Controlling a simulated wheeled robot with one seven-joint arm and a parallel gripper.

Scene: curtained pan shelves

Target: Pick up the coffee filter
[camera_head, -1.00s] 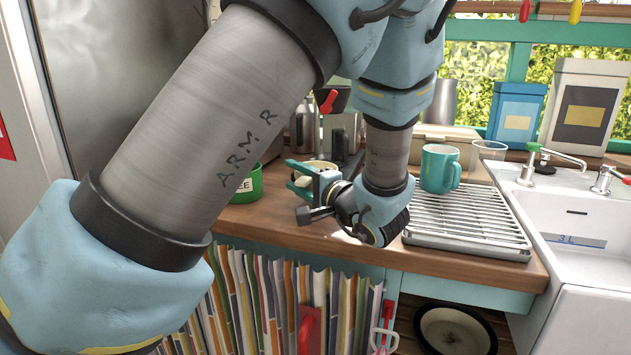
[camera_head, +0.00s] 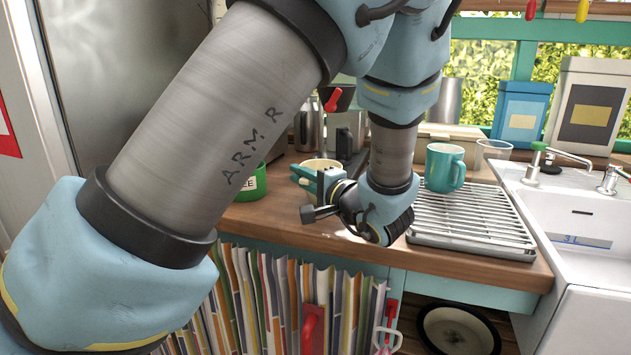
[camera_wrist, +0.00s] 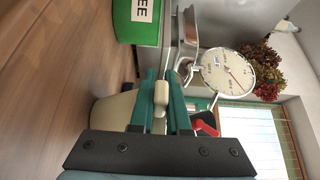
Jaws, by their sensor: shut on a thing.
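The coffee filter (camera_head: 322,163) is a cream, cup-like piece on the wooden counter, partly hidden behind my gripper in the head view. In the wrist view its cream body (camera_wrist: 113,122) shows at the left of my fingers, cut off by the dark gripper base. My gripper (camera_head: 303,175) lies low over the counter with its teal fingers pointing left. The fingers, also in the wrist view (camera_wrist: 163,84), are shut on the filter's pale handle (camera_wrist: 161,98). I cannot tell whether the filter still touches the counter.
A green tin (camera_head: 252,186) stands close to the left of the fingers. A grey machine (camera_head: 345,128) and a dial scale (camera_wrist: 228,72) are nearby. A teal mug (camera_head: 444,167) and a metal drying rack (camera_head: 470,225) are to the right, before the sink (camera_head: 575,215).

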